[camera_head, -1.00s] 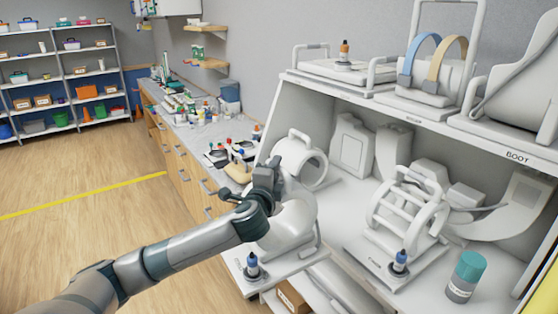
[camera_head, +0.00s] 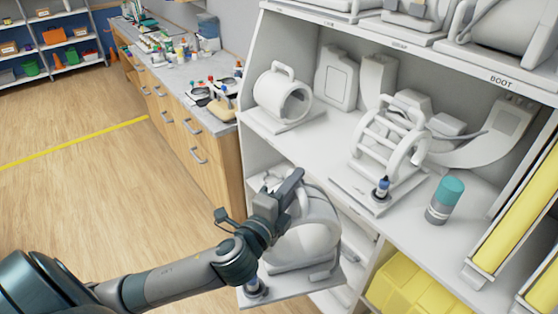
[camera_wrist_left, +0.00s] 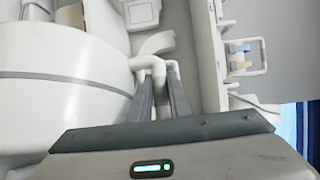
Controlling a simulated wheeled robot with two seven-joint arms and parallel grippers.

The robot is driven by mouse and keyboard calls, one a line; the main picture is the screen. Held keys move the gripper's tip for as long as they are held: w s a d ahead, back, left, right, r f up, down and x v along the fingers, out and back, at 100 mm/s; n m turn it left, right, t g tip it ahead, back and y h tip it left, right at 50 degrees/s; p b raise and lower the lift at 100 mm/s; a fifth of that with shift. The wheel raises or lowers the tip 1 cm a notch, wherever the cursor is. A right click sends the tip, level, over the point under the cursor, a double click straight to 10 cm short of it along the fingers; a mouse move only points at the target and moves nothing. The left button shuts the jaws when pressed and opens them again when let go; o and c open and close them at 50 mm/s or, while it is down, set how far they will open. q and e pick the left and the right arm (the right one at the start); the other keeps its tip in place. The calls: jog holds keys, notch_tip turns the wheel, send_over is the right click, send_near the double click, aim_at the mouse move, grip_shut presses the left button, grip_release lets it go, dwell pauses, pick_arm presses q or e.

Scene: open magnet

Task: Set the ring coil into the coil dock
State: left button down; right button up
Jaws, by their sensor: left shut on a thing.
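A white ring-shaped coil (camera_head: 316,238) on a flat base plate hangs from my left gripper (camera_head: 284,200) in the head view, in front of the shelf unit. A post with a blue top stands at the plate's front left corner. In the left wrist view, the left gripper (camera_wrist_left: 160,100) has its two fingers shut around the coil's white handle. The coil's broad curved side (camera_wrist_left: 60,85) fills the left of that view. I cannot pick out the coil dock in either view. My right gripper is not in view.
The white shelf (camera_head: 335,170) holds another handled white coil (camera_head: 281,97), a cage-like coil (camera_head: 392,140) and a teal-capped canister (camera_head: 445,200). Yellow bins (camera_head: 418,288) sit lower right. A wooden counter (camera_head: 180,110) stands left. The floor at left is clear.

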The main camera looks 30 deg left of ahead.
aim_at(306, 200)
pick_arm(q)
jog(key=d+f+b, duration=0.1)
jog(key=f, duration=0.1)
jog(key=d+f+b, duration=0.2)
jog(key=shift+s+d, duration=0.1)
jog(key=shift+s, duration=0.05)
jog(key=shift+d+f+b, duration=0.35)
jog(key=shift+f+b, duration=1.25)
jog(key=shift+b, duration=0.1)
jog(key=shift+d+f+b, duration=0.35)
jog(key=shift+f+b, duration=1.25)
jog(key=shift+b, duration=0.15)
jog(key=shift+d+f+b, duration=0.35)
jog(key=shift+f+b, duration=1.25)
jog(key=shift+b, duration=0.1)
jog(key=shift+a, duration=0.1)
